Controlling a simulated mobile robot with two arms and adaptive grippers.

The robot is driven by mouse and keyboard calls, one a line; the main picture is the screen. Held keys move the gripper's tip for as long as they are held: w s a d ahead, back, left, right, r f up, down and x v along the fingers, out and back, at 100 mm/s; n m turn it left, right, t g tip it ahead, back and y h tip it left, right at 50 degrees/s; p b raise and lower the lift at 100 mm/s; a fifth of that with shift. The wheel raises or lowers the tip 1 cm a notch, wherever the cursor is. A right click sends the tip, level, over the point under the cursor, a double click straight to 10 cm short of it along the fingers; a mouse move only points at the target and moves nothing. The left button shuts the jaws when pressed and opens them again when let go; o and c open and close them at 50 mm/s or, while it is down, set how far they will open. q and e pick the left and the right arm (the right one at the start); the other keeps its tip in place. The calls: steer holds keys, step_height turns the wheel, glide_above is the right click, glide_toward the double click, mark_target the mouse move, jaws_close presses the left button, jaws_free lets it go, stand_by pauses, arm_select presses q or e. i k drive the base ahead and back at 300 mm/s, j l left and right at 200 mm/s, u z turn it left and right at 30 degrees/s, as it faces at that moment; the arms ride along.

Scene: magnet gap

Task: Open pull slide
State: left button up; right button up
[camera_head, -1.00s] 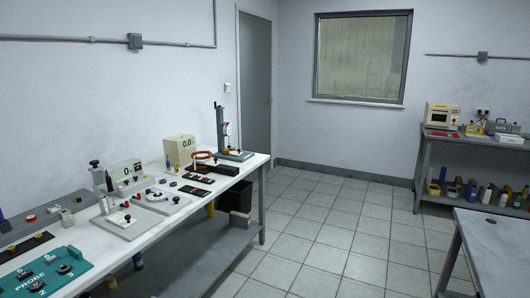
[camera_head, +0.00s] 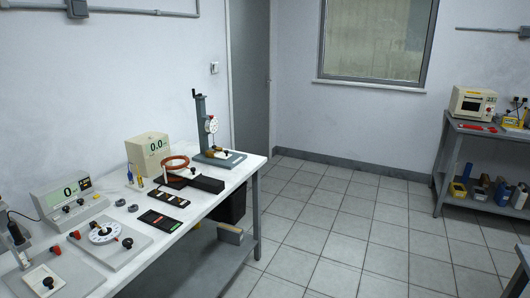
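Neither of my grippers is in view. I cannot tell for sure which thing is the pull slide. On the white bench (camera_head: 185,222) at the left is a low black block (camera_head: 207,184) beside a copper-red ring (camera_head: 175,162) on a dark base. Behind them a grey stand with a round dial gauge (camera_head: 211,125) stands upright near the bench's far end. Closer are dark flat trays with small parts (camera_head: 163,221) and a grey plate with a white dial (camera_head: 104,232) and red and black knobs.
A grey shelf bench (camera_head: 455,148) with several items is at the right. The tiled floor (camera_head: 330,235) between the benches is clear. A dark bin (camera_head: 232,208) is under the white bench.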

mark_target(225, 155)
steer(key=i, duration=0.8)
steer(key=i+z, duration=0.1)
steer(key=i, duration=0.7)
steer(key=i+j, duration=0.15)
steer(key=i, duration=0.65)
steer(key=l+z, duration=0.05)
